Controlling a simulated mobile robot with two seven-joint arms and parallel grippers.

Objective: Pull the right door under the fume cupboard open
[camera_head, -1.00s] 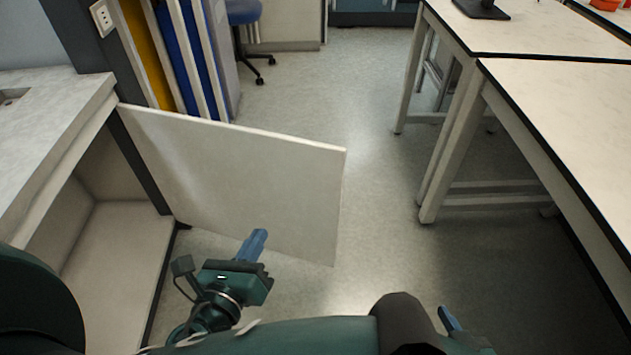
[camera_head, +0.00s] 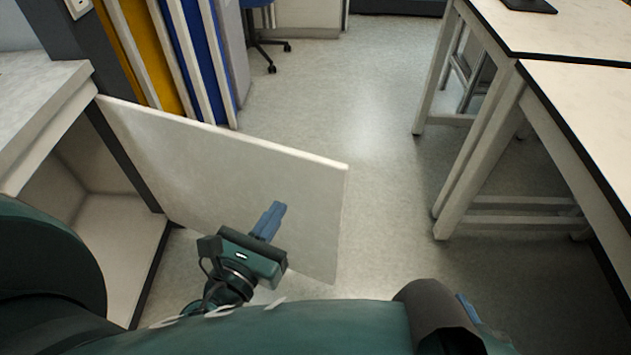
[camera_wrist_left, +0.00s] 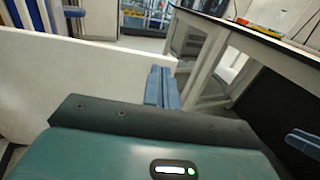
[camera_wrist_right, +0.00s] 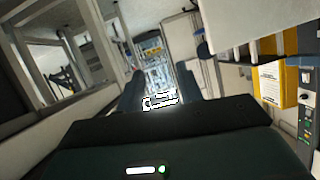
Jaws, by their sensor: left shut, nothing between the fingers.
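The right door (camera_head: 230,165) under the fume cupboard is a pale flat panel. It stands swung wide out from the cupboard (camera_head: 125,220), whose inside shows. It also shows in the left wrist view (camera_wrist_left: 70,75). My left gripper (camera_head: 272,216) is shut and empty, in front of the door's face towards its free end; whether it touches the door I cannot tell. Its blue fingers lie together in the left wrist view (camera_wrist_left: 160,87). My right gripper (camera_wrist_right: 160,88) has its fingers apart with nothing held between them. In the head view only a blue finger shows behind my arm.
White benches (camera_head: 575,95) with legs stand on the right. Blue and yellow panels (camera_head: 165,60) stand beyond the door's hinge side. A chair (camera_head: 265,40) is further back. The grey floor (camera_head: 370,120) between door and benches is clear.

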